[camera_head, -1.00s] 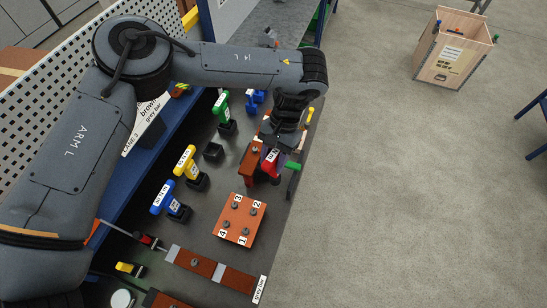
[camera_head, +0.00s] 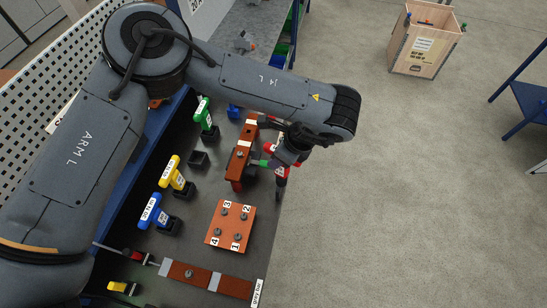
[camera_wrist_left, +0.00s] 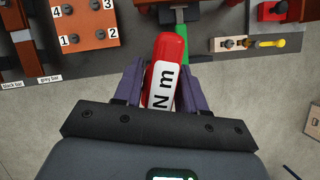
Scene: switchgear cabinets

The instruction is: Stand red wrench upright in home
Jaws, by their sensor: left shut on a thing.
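My left gripper (camera_head: 283,158) is shut on the red wrench (camera_head: 281,172) at the right edge of the bench. In the left wrist view the wrench's red handle (camera_wrist_left: 165,80), with a white "N m" label, lies between the two purple fingers. Its lower end is hidden or too small to make out. An empty black holder (camera_head: 198,160) stands between the green wrench (camera_head: 204,114) and the yellow wrench (camera_head: 172,171). My gripper is to the right of this holder, with a brown bar between them. My right gripper is not in view.
The brown bar (camera_head: 240,158) stands near the gripper, with a green part beside it. A blue wrench (camera_head: 154,211) stands in the same row. A numbered terminal plate (camera_head: 230,225) lies in front. The floor to the right is open, with a wooden crate (camera_head: 424,50) far back.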

